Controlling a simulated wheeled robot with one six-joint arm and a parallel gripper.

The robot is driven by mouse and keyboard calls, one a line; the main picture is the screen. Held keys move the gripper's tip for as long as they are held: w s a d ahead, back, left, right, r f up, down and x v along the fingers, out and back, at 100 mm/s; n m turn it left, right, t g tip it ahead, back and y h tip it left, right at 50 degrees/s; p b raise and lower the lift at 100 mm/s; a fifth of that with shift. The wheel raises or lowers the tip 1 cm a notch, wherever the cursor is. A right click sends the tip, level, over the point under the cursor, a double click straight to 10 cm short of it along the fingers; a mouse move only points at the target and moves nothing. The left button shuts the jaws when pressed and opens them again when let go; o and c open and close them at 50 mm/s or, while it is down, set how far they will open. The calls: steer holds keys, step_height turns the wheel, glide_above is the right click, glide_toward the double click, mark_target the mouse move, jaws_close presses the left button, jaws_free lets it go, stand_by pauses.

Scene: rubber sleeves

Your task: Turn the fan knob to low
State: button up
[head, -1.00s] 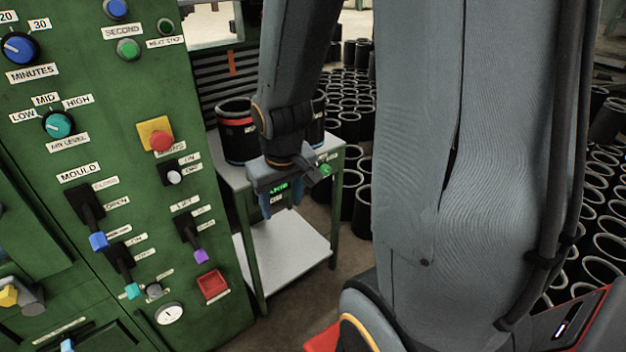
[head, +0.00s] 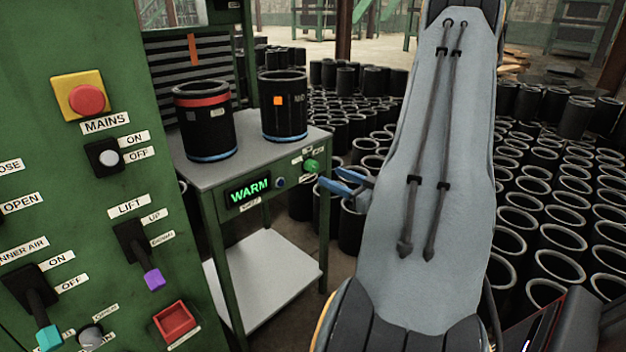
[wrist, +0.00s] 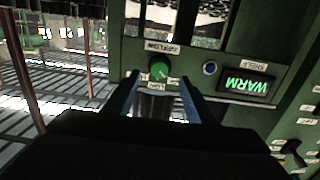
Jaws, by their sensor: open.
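The green knob (head: 312,165) sits on the front of the small green table, at the right end of its panel. It also shows in the wrist view (wrist: 160,68), upside down, with small labels around it; its pointer setting is too small to read. My gripper (head: 331,177) has blue fingers, open and empty, just right of and slightly below the knob in the head view. In the wrist view the fingers (wrist: 160,80) point at the knob, which appears between their tips. They look apart from it.
A lit WARM display (head: 247,190) and a blue button (head: 280,183) are left of the knob. Two black sleeves (head: 205,125) stand on the table (head: 200,178). A green control panel (head: 60,150) fills the left. Many sleeves stand on the floor behind.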

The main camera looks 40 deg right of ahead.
mark_target(315, 168)
steer(key=w, duration=0.7)
steer(key=shift+w+a+b, duration=0.15)
steer(key=shift+a+b, duration=0.1)
steer(key=shift+b, duration=0.05)
steer(key=shift+c, duration=0.3)
steer(key=c, duration=1)
